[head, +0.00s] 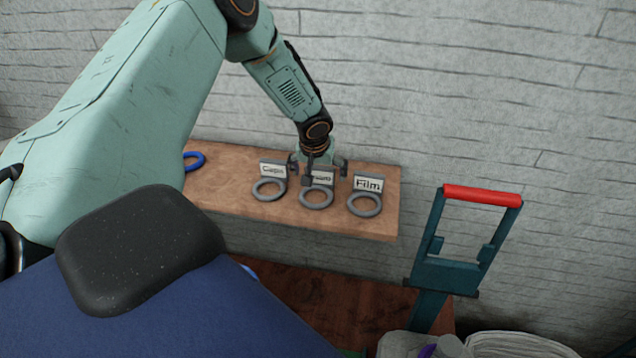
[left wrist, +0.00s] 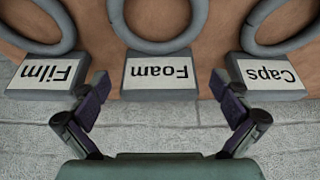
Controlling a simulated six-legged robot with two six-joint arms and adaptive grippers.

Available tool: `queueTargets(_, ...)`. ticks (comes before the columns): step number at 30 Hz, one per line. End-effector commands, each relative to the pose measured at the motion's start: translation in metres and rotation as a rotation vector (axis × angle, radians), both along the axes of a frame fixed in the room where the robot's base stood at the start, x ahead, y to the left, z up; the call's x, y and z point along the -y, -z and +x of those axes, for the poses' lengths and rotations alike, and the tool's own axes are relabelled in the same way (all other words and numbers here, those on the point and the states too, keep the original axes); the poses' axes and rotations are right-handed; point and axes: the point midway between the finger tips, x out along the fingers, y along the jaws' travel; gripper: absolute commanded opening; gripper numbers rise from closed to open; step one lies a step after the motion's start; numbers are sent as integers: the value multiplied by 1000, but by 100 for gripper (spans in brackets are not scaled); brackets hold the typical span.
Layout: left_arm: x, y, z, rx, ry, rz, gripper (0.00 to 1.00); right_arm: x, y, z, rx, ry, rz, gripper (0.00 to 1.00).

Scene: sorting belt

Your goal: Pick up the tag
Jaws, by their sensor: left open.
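Three grey ring-shaped tags with white labels lie in a row on a wooden shelf (head: 230,194): Caps (head: 268,190), Foam (head: 316,198) and Film (head: 364,205). My left gripper (head: 318,172) is at the middle one, Foam, and partly hides its label in the head view. In the left wrist view the gripper (left wrist: 160,92) is open, with one finger on each side of the Foam label (left wrist: 160,75). Nothing is held; I cannot tell whether the fingers touch it. Film (left wrist: 45,75) and Caps (left wrist: 270,78) flank it there, upside down. My right gripper is not in view.
A blue ring (head: 194,161) lies at the shelf's left end, partly hidden by my arm. A grey brick wall (head: 440,110) rises close behind the shelf. A teal frame with a red handle (head: 482,195) stands to the right.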

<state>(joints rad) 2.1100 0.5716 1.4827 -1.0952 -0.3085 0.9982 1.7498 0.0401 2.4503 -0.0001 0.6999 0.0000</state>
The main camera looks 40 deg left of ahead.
Motion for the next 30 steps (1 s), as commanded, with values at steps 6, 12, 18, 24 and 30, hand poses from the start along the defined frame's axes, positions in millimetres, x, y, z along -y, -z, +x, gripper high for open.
queueTargets(6, 0, 0, 0, -1, 0, -1, 90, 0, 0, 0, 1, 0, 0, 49)
queueTargets(12, 0, 0, 0, -1, 0, -1, 73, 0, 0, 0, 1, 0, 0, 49)
queueTargets(18, 0, 0, 0, -1, 0, -1, 56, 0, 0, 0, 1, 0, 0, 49)
queueTargets(24, 0, 0, 0, -1, 0, -1, 49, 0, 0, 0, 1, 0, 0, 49)
queueTargets(30, 0, -6, 0, 0, -1, 0, 49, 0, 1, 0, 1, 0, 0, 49)
